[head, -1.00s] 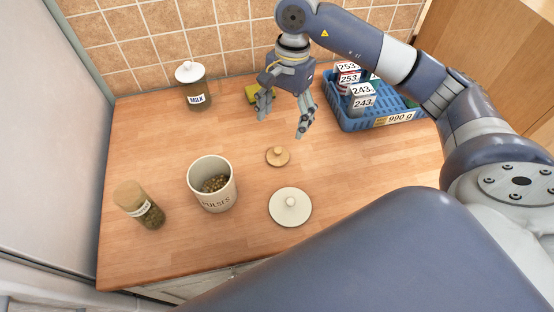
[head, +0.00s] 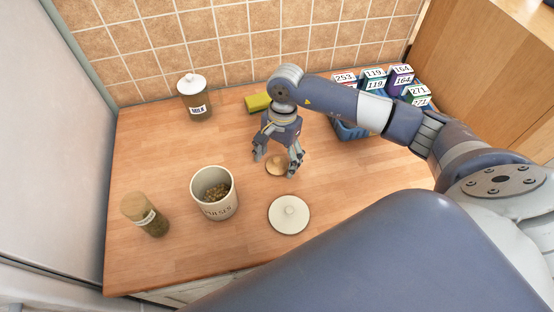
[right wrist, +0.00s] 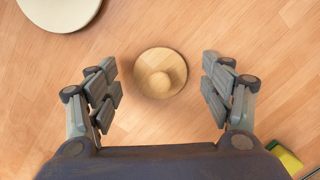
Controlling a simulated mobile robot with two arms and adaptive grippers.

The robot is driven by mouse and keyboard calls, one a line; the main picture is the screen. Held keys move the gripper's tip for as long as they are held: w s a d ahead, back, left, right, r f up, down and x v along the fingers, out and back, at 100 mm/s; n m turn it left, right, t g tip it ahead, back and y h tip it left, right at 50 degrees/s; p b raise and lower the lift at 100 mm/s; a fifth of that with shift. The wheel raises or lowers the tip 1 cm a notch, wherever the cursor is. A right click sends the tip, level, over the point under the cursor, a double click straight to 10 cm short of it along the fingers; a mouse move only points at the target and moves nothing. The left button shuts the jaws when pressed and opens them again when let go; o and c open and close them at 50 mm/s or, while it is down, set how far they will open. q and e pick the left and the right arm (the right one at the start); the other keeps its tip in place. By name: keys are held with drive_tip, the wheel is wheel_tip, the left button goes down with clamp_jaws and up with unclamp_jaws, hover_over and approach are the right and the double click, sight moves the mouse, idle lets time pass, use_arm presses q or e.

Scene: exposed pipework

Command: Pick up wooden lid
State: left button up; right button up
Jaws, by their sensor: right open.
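In the right wrist view the wooden lid (right wrist: 160,73) lies between and a little beyond the two open fingers (right wrist: 160,85), with free space on both sides and nothing held. My left gripper is not in view.
A cream lid (head: 289,215) lies close to the wooden lid. A pulses canister (head: 229,206), a corked jar (head: 150,221) and a milk jar (head: 195,108) stand to the left. A yellow sponge (head: 257,102) and a blue basket (head: 347,131) of boxes are behind.

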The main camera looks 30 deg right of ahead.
drive_tip(key=shift+f, duration=0.3)
drive_tip(key=c, duration=1)
drive_tip(key=shift+r, duration=0.1)
